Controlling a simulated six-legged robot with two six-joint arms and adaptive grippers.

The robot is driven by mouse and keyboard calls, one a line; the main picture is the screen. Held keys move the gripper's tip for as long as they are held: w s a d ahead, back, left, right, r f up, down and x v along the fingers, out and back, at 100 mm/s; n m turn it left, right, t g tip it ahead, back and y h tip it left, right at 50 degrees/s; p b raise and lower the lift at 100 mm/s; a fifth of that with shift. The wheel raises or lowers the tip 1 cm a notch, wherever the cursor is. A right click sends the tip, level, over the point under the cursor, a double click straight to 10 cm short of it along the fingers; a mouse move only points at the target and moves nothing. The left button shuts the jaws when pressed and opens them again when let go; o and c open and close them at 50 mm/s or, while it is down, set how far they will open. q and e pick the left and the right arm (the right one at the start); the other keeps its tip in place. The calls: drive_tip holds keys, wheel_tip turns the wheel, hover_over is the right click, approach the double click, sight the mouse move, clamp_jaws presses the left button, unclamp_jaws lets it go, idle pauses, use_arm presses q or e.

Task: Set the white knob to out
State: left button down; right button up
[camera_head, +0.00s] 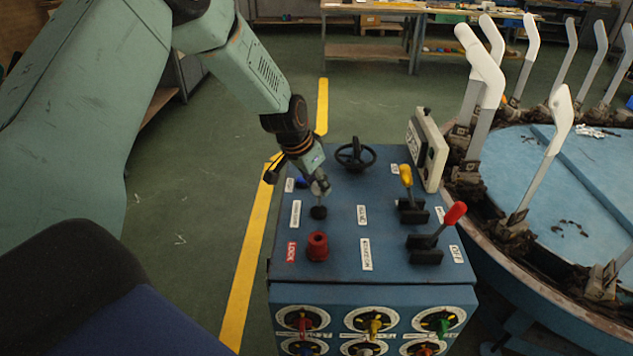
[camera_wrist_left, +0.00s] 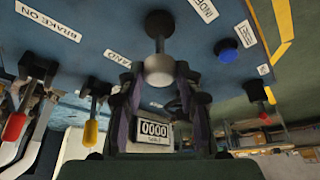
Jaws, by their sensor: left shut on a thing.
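A white, round knob (camera_wrist_left: 158,70) tops a short black lever that rises from the blue console (camera_head: 343,235). My left gripper (camera_head: 319,187) is over this lever at the console's left side, shut on the knob. In the left wrist view the two fingers of the left gripper (camera_wrist_left: 158,78) stand on either side of the knob. The black lever base (camera_head: 318,212) shows just below the gripper in the head view, where the fingers mostly cover the knob. No label reading "out" is legible. My right gripper is not in view.
A red button (camera_head: 317,246), black handwheel (camera_head: 355,154), yellow lever (camera_head: 406,176) and red lever (camera_head: 453,215) stand on the console. A blue button (camera_wrist_left: 228,50) is close by the knob. Coloured dials line the front. A round machine with white forms (camera_head: 487,78) stands right.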

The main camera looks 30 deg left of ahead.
use_arm(q)
drive_tip(key=c, duration=1.2)
unclamp_jaws()
drive_tip(key=shift+w+r, duration=0.25)
drive_tip(key=shift+r, duration=0.1)
drive_tip(key=o, duration=0.3)
drive_tip(key=shift+s+d+f, duration=0.1)
drive_tip(key=shift+f, duration=0.1)
drive_tip(key=shift+s, duration=0.1)
drive_tip(key=v, duration=1.2)
